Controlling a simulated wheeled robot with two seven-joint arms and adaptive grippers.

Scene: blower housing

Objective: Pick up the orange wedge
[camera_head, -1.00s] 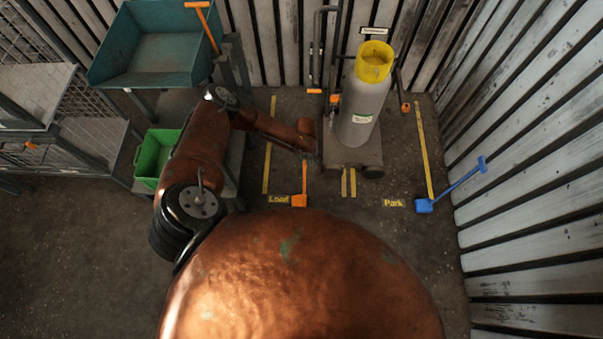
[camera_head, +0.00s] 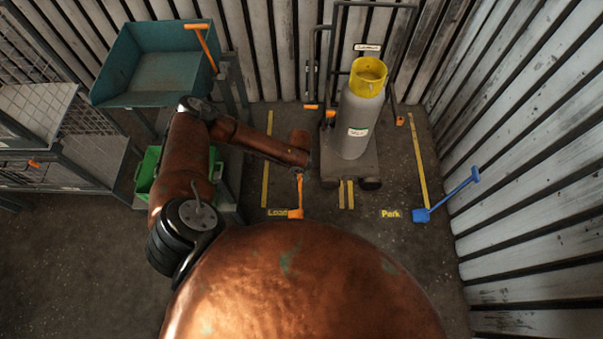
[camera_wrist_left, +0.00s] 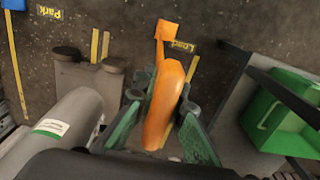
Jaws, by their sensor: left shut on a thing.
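The orange wedge (camera_head: 296,213) is a small block with a long upright handle, at the yellow "Load" marking on the floor. In the left wrist view the wedge's thick orange handle (camera_wrist_left: 165,95) rises toward the camera, with the block beyond it by the "Load" lettering. My left gripper (camera_wrist_left: 163,110) has its green fingers on both sides of the handle and is shut on it. In the head view the gripper (camera_head: 301,172) is at the top of the handle, mostly hidden by my arm. The block appears to be on the floor. My right gripper is not in view.
A grey cylinder with a yellow collar (camera_head: 362,115) stands on a wheeled cart (camera_head: 345,175) just right of the wedge. A blue wedge (camera_head: 421,215) is by "Park". A green bin (camera_head: 148,172) and teal tray (camera_head: 150,75) are at left. Front floor is clear.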

